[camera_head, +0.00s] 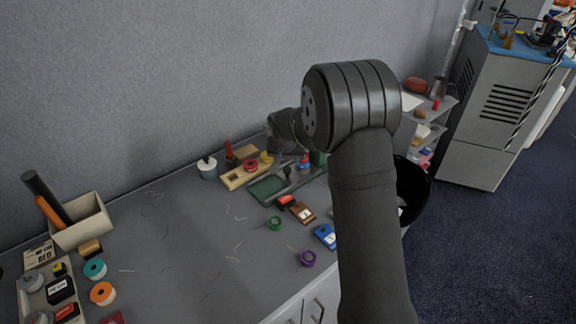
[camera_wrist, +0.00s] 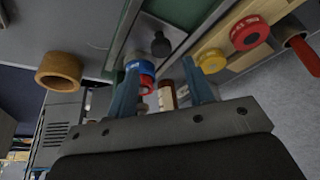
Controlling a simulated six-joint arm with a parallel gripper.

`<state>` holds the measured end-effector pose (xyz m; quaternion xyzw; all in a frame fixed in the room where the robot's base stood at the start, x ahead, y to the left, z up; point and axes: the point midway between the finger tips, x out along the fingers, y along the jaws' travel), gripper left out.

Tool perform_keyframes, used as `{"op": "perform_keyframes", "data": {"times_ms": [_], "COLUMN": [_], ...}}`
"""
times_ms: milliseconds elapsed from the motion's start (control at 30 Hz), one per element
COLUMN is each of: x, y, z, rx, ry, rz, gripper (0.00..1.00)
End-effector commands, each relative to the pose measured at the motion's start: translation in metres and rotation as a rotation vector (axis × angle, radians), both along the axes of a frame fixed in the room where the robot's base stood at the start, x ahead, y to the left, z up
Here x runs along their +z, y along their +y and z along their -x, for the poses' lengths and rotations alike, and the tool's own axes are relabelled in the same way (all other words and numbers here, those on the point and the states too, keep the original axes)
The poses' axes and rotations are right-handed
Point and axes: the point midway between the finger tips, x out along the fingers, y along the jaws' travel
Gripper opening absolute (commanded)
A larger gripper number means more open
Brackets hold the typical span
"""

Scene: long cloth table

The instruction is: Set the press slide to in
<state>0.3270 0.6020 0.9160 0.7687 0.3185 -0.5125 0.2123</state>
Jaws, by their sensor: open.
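The press slide looks to be the pale metal rail (camera_wrist: 172,28) with a dark knob (camera_wrist: 161,46), set in a green tray (camera_wrist: 205,12). In the head view the green tray (camera_head: 264,188) lies on the table with the dark knob (camera_head: 287,171) standing up from it. My gripper (camera_wrist: 162,88) is open, its two blue fingers apart and empty, in the wrist view. The knob shows beyond the fingertips, apart from them. In the head view my arm hides most of the gripper. I cannot tell which position the slide is at.
A blue and red spool (camera_wrist: 141,70) is close by the left finger. Yellow (camera_wrist: 211,61) and red (camera_wrist: 249,33) spools sit on a wooden rack (camera_wrist: 268,12) at the right. A wooden ring (camera_wrist: 60,72) is at the left. The middle table (camera_head: 185,240) is mostly free.

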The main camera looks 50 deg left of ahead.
Motion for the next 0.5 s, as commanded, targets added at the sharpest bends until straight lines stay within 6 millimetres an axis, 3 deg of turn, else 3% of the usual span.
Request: {"op": "perform_keyframes", "data": {"times_ms": [300, 500], "x": [0.068, 0.100], "y": [-0.020, -0.029], "z": [0.019, 0.028], "rx": [-0.001, -0.001], "ry": [-0.001, 0.000], "rz": [-0.003, -0.002], "gripper": [0.48, 0.48]}}
